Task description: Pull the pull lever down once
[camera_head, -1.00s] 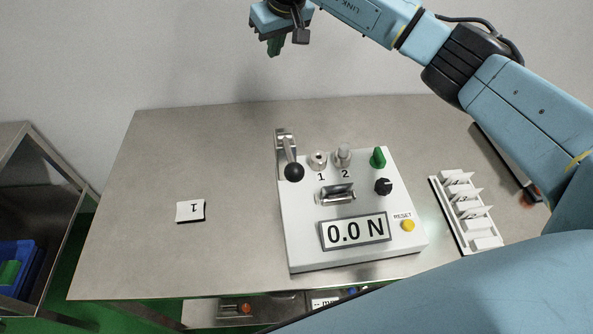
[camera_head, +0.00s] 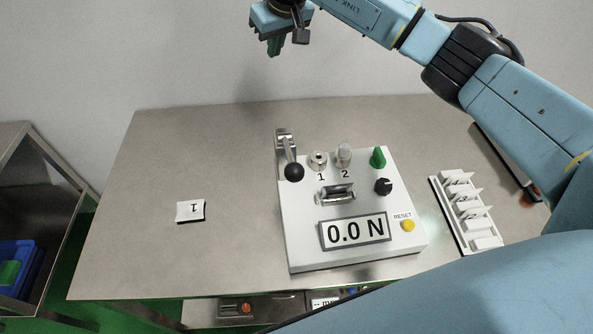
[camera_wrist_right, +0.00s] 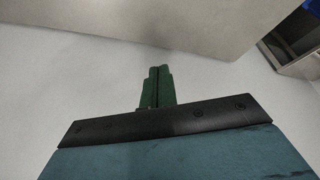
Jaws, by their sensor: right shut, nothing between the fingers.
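The pull lever (camera_head: 292,170) is a metal arm with a black ball knob, on the left side of the white tester box (camera_head: 300,235). Its knob hangs low at the front, beside socket 1. The box's display (camera_head: 355,232) reads 0.0 N. My right gripper (camera_head: 274,46) is at the top of the head view, well above and behind the lever, apart from it. Its green fingers are shut and empty; they also show together in the right wrist view (camera_wrist_right: 158,88). My left gripper is not in view.
On the box are two numbered metal posts, a green knob (camera_head: 378,157), a black dial (camera_head: 383,187) and a yellow reset button (camera_head: 408,226). A white rack (camera_head: 466,214) stands at the right.

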